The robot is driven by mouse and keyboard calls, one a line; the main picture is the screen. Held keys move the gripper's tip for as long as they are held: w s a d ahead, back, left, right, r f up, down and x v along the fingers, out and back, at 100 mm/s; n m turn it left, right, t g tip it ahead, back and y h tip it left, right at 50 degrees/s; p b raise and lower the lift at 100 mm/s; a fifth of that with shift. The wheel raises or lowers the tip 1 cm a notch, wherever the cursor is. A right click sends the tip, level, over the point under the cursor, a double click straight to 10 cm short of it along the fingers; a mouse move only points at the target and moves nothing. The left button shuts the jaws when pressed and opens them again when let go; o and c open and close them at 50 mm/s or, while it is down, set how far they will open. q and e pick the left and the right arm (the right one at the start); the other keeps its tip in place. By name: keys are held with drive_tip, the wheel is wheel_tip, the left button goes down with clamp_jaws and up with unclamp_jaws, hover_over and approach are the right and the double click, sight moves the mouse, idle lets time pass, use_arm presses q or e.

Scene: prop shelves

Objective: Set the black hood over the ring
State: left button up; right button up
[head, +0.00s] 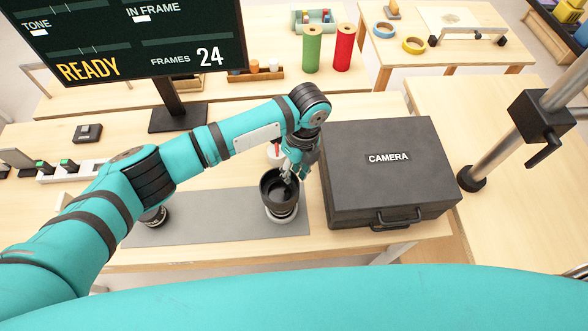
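The black hood (270,192) is a dark, open-topped cup near the right end of the grey mat. My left gripper (287,174) reaches down to its far right rim. Its fingers look closed on the hood's wall, with the tips partly hidden by the rim. A pale, whitish round piece (283,217), apparently the ring or its stand, shows directly below the hood, mostly covered by it. I cannot tell whether the hood touches it or hangs just above. My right gripper is out of view.
The black CAMERA case (385,190) stands close on the right. The grey mat (215,215) is clear between the hood and a dark lens-like piece (153,217). A small red-and-white item (274,151) sits behind the gripper. A monitor (130,45) stands at the back left.

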use_arm(q)
drive_tip(key=shift+o, duration=0.4)
drive_tip(key=shift+r, duration=0.15)
wheel_tip(320, 180, up, 12)
drive_tip(key=w+d, duration=0.1)
drive_tip(key=shift+d+f, duration=0.2)
drive_tip(key=shift+d, duration=0.15)
